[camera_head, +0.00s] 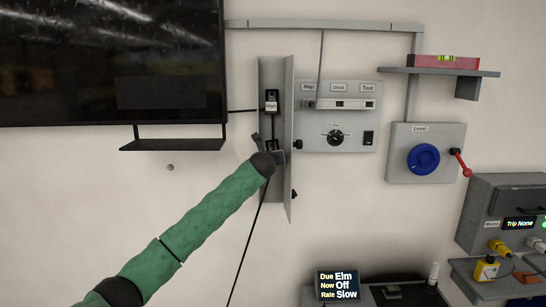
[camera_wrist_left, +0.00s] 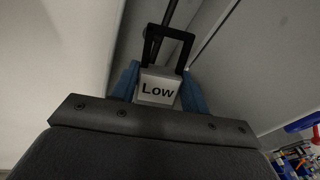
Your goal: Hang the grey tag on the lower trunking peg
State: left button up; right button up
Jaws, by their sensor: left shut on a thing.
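The open grey trunking (camera_head: 290,185) stands upright on the wall. A label marked "High" (camera_head: 271,106) sits in its upper part under a black piece. My left gripper (camera_head: 273,150) reaches into the lower part, at a black frame (camera_head: 271,133). In the left wrist view, my blue fingers (camera_wrist_left: 158,90) are shut either side of a light grey block marked "Low" (camera_wrist_left: 157,88), with a black loop (camera_wrist_left: 168,32) above it. My right gripper is out of view.
The trunking's open door (camera_head: 289,140) stands close to the right of my gripper. A black cable (camera_head: 245,245) hangs below it. A switch panel (camera_head: 350,141) is to the right, a black screen (camera_head: 110,60) and shelf (camera_head: 173,145) to the left.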

pick_arm(q)
jog(key=shift+w, duration=0.4)
dwell(0.8)
jog(key=shift+a+r+x, duration=0.1)
jog(key=shift+a+x, duration=0.05)
jog(key=shift+x, duration=0.7)
jog(key=shift+a+r+x, duration=0.1)
jog(key=shift+a+x, duration=0.1)
jog(key=shift+x, duration=0.65)
jog(key=shift+a+r+x, duration=0.15)
jog(key=shift+x, duration=0.75)
jog(key=shift+w, duration=0.2)
jog(key=shift+f, duration=0.95)
jog(key=o, duration=1.1)
jog(key=shift+c, duration=0.2)
